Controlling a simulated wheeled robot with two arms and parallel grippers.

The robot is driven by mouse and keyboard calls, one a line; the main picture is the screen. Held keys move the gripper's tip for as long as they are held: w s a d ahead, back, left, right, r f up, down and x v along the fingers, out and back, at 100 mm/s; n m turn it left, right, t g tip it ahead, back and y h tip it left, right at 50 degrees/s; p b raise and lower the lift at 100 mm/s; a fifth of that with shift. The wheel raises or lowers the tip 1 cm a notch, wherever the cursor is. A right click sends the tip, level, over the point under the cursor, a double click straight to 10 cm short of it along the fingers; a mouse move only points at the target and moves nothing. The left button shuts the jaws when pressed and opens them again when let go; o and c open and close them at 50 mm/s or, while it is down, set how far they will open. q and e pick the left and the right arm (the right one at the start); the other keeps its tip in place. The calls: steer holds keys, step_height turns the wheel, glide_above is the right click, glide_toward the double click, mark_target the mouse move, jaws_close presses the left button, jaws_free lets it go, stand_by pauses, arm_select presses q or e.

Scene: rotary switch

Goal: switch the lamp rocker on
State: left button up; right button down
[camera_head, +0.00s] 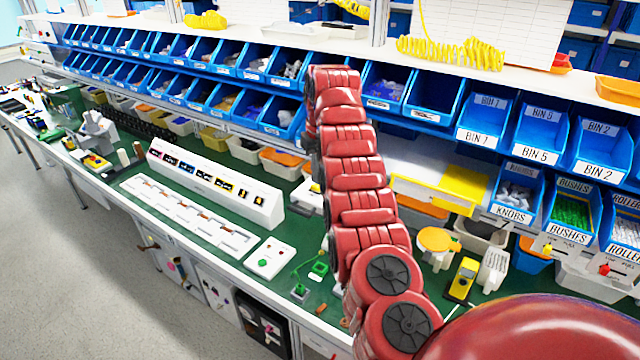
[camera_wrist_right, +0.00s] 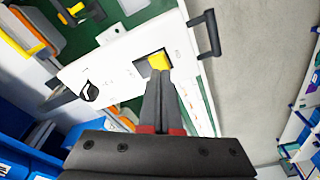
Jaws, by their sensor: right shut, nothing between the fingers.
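In the right wrist view, a white panel (camera_wrist_right: 125,65) carries a small yellow piece (camera_wrist_right: 158,61) in a dark square opening. It looks like the lamp rocker, but its on or off position cannot be told. A black round knob (camera_wrist_right: 89,92) sits on the same panel, to the left. My right gripper (camera_wrist_right: 161,75) is shut and empty. Its fingertips are at the yellow piece and partly cover it; whether they touch it cannot be told. In the head view my red right arm hides the right gripper and this panel cannot be made out. My left gripper is not in view.
A black handle (camera_wrist_right: 206,34) stands at the panel's edge. In the head view, the green bench (camera_head: 108,188) holds a long white sloped box (camera_head: 215,183) and a white button plate (camera_head: 270,257). Blue bins (camera_head: 480,125) line the back. Open floor lies at left.

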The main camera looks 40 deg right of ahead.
steer(key=shift+f+b, duration=0.8)
steer(key=shift+f, duration=0.1)
stand_by(0.3)
stand_by(0.4)
